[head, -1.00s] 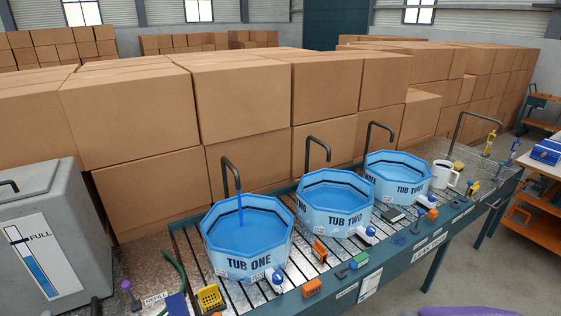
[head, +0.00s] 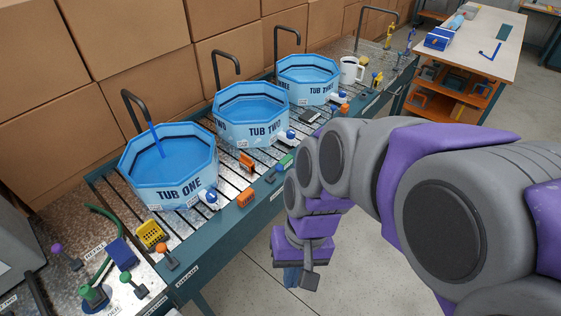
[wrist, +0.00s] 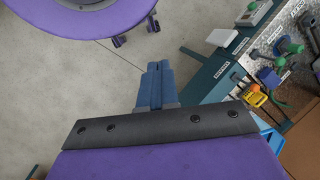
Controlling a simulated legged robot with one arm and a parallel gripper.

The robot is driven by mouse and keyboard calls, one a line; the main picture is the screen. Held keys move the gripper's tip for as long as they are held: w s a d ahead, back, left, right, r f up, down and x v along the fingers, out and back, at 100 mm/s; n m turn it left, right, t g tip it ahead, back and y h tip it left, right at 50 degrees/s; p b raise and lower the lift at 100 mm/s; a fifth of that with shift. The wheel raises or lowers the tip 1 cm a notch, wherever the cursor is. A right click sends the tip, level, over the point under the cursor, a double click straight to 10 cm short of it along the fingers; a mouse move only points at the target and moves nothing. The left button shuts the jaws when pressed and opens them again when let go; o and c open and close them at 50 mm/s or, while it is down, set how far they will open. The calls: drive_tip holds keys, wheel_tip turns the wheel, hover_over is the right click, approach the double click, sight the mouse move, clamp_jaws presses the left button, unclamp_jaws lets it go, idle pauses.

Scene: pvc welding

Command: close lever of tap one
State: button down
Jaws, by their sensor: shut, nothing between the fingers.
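The black tap one (head: 133,104) arches over the blue octagonal tub marked TUB ONE (head: 170,175), and a blue stream runs from it into the tub. Levers with coloured knobs stand at the bench's near left: an orange one (head: 162,248), a green one (head: 126,277) and a purple one (head: 58,248). I cannot tell which lever serves tap one. My gripper (head: 291,277) is low in front of the bench, over the floor, away from the levers. In the wrist view its blue fingers (wrist: 155,88) are together and empty; the orange (wrist: 268,76) and green (wrist: 293,48) levers lie to the right.
TUB TWO (head: 252,115) and TUB THREE (head: 308,80) stand further along the slatted bench. Cardboard boxes (head: 60,60) stack behind. The floor (head: 235,285) in front is clear.

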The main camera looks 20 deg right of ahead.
drive_tip(key=w+a+f+m+t+y, duration=0.1)
drive_tip(key=w+m+y, duration=0.3)
drive_tip(key=w, duration=0.6)
drive_tip(key=w+a+f+m+t+y, duration=0.1)
drive_tip(key=w+a+m+y, duration=0.2)
drive_tip(key=w, duration=0.7)
drive_tip(key=w+d+f+m+t+y, duration=0.2)
drive_tip(key=w+d+f+m+t, duration=0.25)
drive_tip(key=w+d+m, duration=0.45)
drive_tip(key=w+d+f+m+t+h, duration=0.1)
drive_tip(key=w+d+f+m+t, duration=0.1)
drive_tip(key=w+d+f+m, duration=0.45)
drive_tip(key=w+d+f+m+t+h, duration=0.1)
drive_tip(key=d+f+m+t+h, duration=0.15)
drive_tip(key=d+f, duration=0.75)
drive_tip(key=b, duration=0.4)
approach(275, 172)
drive_tip(key=shift+w+f, duration=0.85)
drive_tip(key=shift+w, duration=0.15)
drive_tip(key=shift+a+y, duration=0.35)
drive_tip(key=shift+y, duration=0.1)
drive_tip(key=shift+r, duration=0.1)
